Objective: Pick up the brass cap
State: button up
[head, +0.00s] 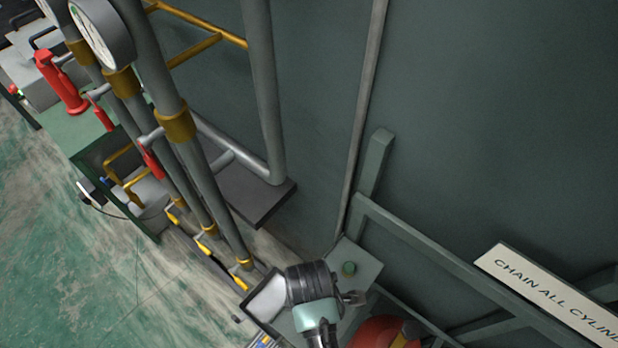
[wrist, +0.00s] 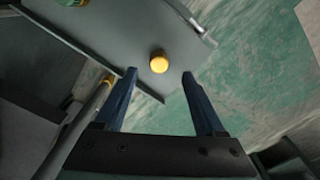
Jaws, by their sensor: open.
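The brass cap (wrist: 158,63) is a small round yellow-gold piece on a grey plate (wrist: 120,30) in the wrist view. My gripper (wrist: 159,73) is open, its two blue fingers apart. The cap shows between and just beyond the fingertips, with no finger visibly touching it. I cannot tell how high the fingers are above the plate. In the head view my gripper (head: 354,298) is at the bottom centre, beside a small grey shelf (head: 368,264).
Grey pipes with a gauge (head: 102,32) rise at left. A red rounded object (head: 376,334) lies below the shelf. A rail frame (head: 430,245) and a sign (head: 550,290) are at right.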

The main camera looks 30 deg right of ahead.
notch_tip(320, 180, down, 5)
jog(key=shift+w+f+b, duration=0.1)
jog(key=shift+f+b, duration=0.1)
jog(key=shift+b, duration=0.45)
grip_shut()
